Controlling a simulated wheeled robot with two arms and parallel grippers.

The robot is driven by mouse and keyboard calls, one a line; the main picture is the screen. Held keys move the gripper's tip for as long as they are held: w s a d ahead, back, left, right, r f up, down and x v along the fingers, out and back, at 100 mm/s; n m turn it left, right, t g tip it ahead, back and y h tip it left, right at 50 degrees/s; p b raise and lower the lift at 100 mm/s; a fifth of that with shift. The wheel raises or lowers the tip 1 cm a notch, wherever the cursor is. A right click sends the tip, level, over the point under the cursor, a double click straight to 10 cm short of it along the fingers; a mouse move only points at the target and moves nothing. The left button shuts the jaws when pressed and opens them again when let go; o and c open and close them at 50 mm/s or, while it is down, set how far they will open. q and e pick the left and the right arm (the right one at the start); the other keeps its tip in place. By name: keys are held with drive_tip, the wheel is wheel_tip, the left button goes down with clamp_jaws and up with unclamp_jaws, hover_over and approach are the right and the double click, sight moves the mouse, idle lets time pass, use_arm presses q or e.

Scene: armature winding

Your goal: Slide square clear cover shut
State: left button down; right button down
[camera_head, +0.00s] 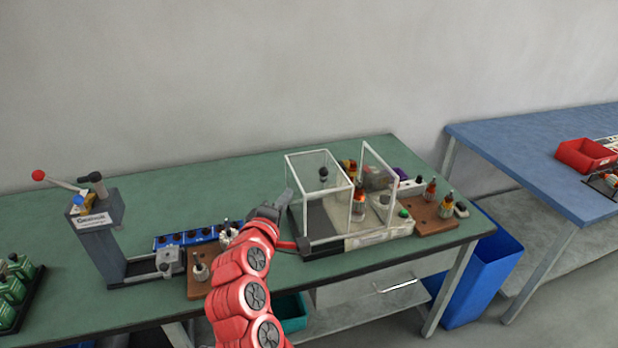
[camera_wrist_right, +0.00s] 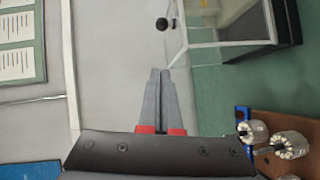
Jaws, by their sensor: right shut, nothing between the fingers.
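The square clear cover (camera_head: 320,154) is a white-framed transparent box over the left part of the winding machine (camera_head: 350,242) on the green bench. A gap separates it from an upright clear panel (camera_head: 380,178) to its right, and machine parts show in the gap. My right gripper (camera_head: 286,197) is at the left side of the cover, shut and empty. In the right wrist view, the shut fingertips (camera_wrist_right: 160,72) point toward a black knob (camera_wrist_right: 162,24), with the cover's frame (camera_wrist_right: 205,45) to the right. I cannot tell whether the fingers touch the cover. My left gripper is not in view.
Another wooden block (camera_head: 437,215) is right of the machine. A blue bin (camera_head: 480,275) stands beside the bench.

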sight(313, 188)
drive_tip(key=p+x, duration=0.1)
drive_tip(key=x, duration=0.2)
drive_tip(key=d+p+x, duration=0.1)
drive_tip(key=x, duration=0.3)
drive_tip(key=d+p+x, duration=0.1)
drive_tip(key=x, duration=0.3)
drive_tip(key=shift+p, duration=0.3)
drive_tip(key=shift+w+d+f, duration=0.15)
drive_tip(key=shift+w+d, duration=0.15)
drive_tip(key=shift+d, duration=0.2)
drive_tip(key=shift+d+f, duration=0.1)
drive_tip(key=w+d+p, duration=0.3)
drive_tip(key=w+d, duration=0.1)
drive_tip(key=d, duration=0.8)
drive_tip(key=shift+d+p, duration=0.25)
drive_tip(key=shift+p, duration=0.05)
